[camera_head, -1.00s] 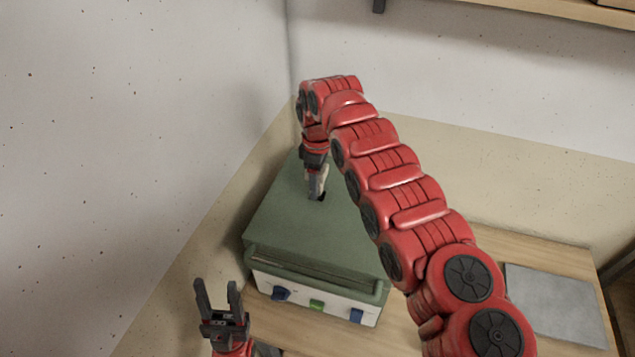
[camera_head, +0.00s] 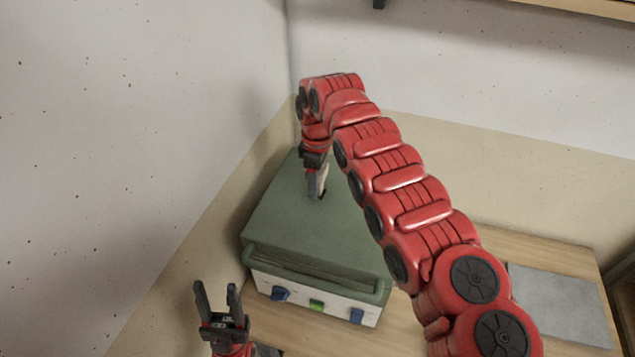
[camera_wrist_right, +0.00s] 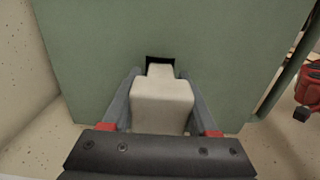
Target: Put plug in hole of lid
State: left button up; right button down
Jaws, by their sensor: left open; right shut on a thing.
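The green lid (camera_head: 290,215) covers a box with a white front and stands in the corner of the bench. A dark hole (camera_wrist_right: 161,60) shows in the lid in the right wrist view. My right gripper (camera_head: 316,196) points down over the lid. It is shut on the pale plug (camera_wrist_right: 162,98), whose narrower far end is at the hole. I cannot tell whether the end is inside the hole or just over it. The plug shows only partly between the fingers in the head view (camera_head: 322,180). My left gripper (camera_head: 217,290) is open and empty, left of the box front.
Blue and green knobs (camera_head: 316,306) are on the box front. A grey flat plate (camera_head: 560,303) lies on the wooden bench at the right. Walls stand close at the left and behind. My right arm crosses above the lid's right side.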

dwell(0.3)
jog(key=shift+f+b, duration=0.35)
jog(key=shift+f, duration=0.3)
jog(key=shift+c, duration=0.3)
grip_release()
jog(key=shift+o, duration=0.3)
jog(key=shift+r, duration=1.35)
notch_tip(320, 180, up, 3)
jog(key=shift+r+p, duration=0.15)
jog(key=shift+p, duration=0.85)
jog(key=shift+r+p, duration=0.65)
jog(key=shift+r, duration=0.45)
